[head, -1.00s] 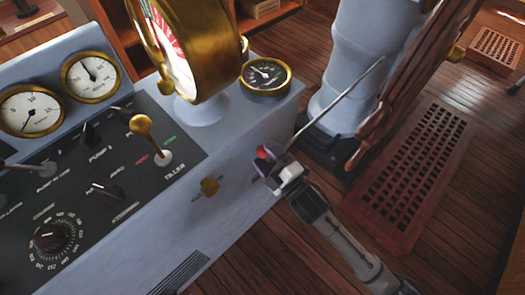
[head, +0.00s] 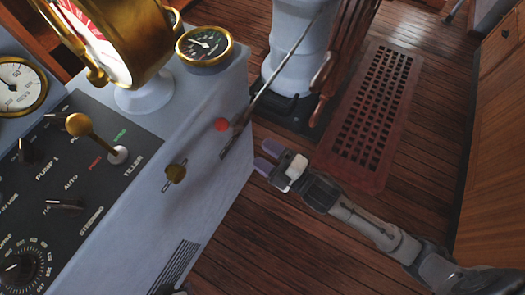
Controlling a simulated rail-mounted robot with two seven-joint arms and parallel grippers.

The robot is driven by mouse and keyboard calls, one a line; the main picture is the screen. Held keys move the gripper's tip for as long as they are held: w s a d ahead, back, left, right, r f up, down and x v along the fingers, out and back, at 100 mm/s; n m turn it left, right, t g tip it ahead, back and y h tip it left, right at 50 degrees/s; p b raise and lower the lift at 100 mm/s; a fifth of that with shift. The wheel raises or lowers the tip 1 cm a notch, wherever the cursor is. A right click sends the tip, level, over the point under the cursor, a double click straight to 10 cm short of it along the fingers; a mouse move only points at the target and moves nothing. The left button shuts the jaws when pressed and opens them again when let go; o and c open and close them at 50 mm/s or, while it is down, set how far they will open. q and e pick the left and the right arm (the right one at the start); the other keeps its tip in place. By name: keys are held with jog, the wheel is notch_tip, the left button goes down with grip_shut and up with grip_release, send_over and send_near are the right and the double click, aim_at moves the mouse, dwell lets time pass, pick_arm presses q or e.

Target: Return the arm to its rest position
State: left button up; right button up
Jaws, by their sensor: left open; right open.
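My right gripper (head: 279,167) is at the centre of the head view, with its arm coming in from the lower right. Its two purple-grey fingertips are apart and nothing is between them. It is in front of the wooden floor, to the right of the console's side panel. A red knob (head: 221,125) on that panel is to the upper left of the fingertips, with a visible gap between them.
A thin rod (head: 285,70) rises near the red knob. A pedestal (head: 295,50), floor grating (head: 372,115) and wooden cabinet (head: 500,170) stand beyond.

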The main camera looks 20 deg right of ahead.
dwell(0.5)
jog(key=s+d+f+m+g+h, duration=0.2)
jog(key=d+f+m+g+h, duration=0.4)
jog(key=d+f+m+h, duration=0.45)
jog(key=s+a+f+m+g, duration=0.1)
jog(key=s+f+m+g, duration=0.2)
jog(key=s, duration=0.6)
jog(key=s+f+m+g, duration=0.2)
jog(key=s+m+g, duration=0.25)
jog(key=s, duration=0.45)
notch_tip(320, 180, up, 22)
jog(key=p, duration=2.2)
jog(key=shift+s+a+t, duration=0.15)
jog(key=shift+s+t, duration=0.15)
jog(key=shift+t, duration=0.05)
